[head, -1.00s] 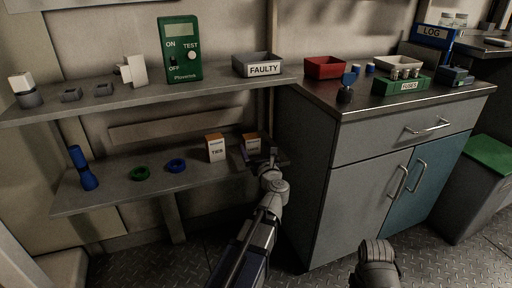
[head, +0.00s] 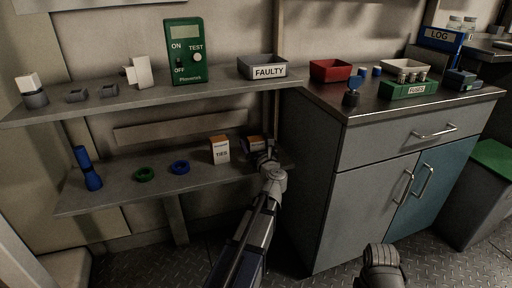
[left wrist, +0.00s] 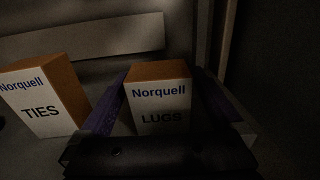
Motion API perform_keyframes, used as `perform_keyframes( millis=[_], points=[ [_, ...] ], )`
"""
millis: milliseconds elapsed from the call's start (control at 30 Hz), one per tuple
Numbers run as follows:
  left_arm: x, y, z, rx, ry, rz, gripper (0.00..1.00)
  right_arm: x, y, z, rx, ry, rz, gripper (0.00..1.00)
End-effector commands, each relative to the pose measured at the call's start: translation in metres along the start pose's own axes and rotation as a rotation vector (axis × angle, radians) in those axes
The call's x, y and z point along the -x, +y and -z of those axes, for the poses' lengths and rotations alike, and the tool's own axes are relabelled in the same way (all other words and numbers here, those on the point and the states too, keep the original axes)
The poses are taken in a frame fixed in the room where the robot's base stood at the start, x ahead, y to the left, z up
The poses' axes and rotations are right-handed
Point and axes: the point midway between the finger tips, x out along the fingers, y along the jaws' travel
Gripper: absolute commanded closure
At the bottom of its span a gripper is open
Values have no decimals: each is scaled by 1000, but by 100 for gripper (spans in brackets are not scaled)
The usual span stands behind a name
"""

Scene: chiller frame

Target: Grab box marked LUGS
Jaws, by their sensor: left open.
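The LUGS box (left wrist: 160,100) is a white and orange carton marked Norquell, upright on the lower shelf. In the head view the LUGS box (head: 254,142) is partly hidden behind my left gripper (head: 267,157). In the left wrist view my left gripper (left wrist: 160,112) is open, with one purple-lined finger on each side of the LUGS box. The gripper body hides the box's lower part, and I cannot tell whether either finger touches it. A similar TIES box (head: 220,151) stands just to the left, outside the fingers. My right gripper is not seen.
The upper shelf holds a green tester (head: 186,52) and a FAULTY bin (head: 262,68). A grey cabinet (head: 335,200) stands close to the right.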

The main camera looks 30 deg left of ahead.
Motion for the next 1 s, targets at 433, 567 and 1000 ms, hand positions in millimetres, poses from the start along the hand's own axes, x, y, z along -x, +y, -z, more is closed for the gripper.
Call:
perform_keyframes(
  millis=[433,567,1000],
  points=[
    [-20,0,0,0,-1,1,9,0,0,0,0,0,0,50],
    [-20,0,0,0,-1,1,24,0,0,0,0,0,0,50],
    [-20,0,0,0,-1,1,73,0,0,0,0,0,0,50]
  ],
)
